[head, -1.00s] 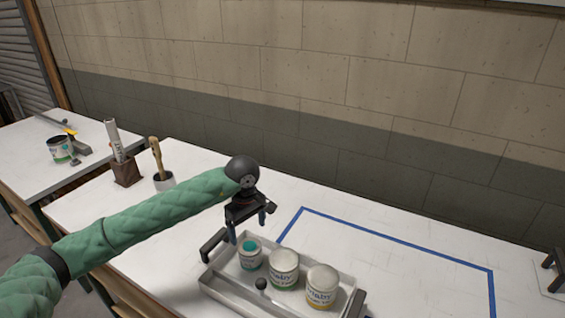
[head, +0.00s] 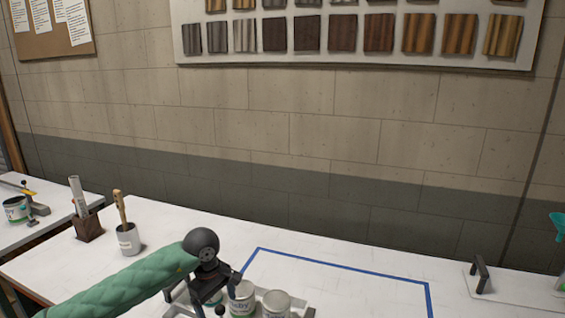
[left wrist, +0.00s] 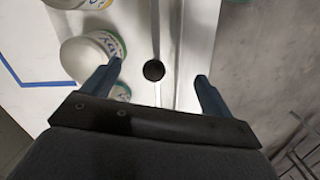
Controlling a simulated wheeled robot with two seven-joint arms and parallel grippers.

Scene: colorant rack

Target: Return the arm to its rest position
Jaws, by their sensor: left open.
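My left arm, in a green quilted sleeve, comes in from the lower left of the head view. Its gripper (head: 208,291) hangs low over the left end of a light tray (head: 180,309), and its tips are partly cut off by the picture's lower edge. In the left wrist view the two fingers (left wrist: 155,85) stand wide apart with nothing held between them. A dark round knob (left wrist: 153,70) shows between the fingers. My right gripper is not in view.
Cans (head: 242,298) stand in the tray. Blue tape (head: 345,266) outlines a clear area of the white table to the right. A wall with sample boards rises behind.

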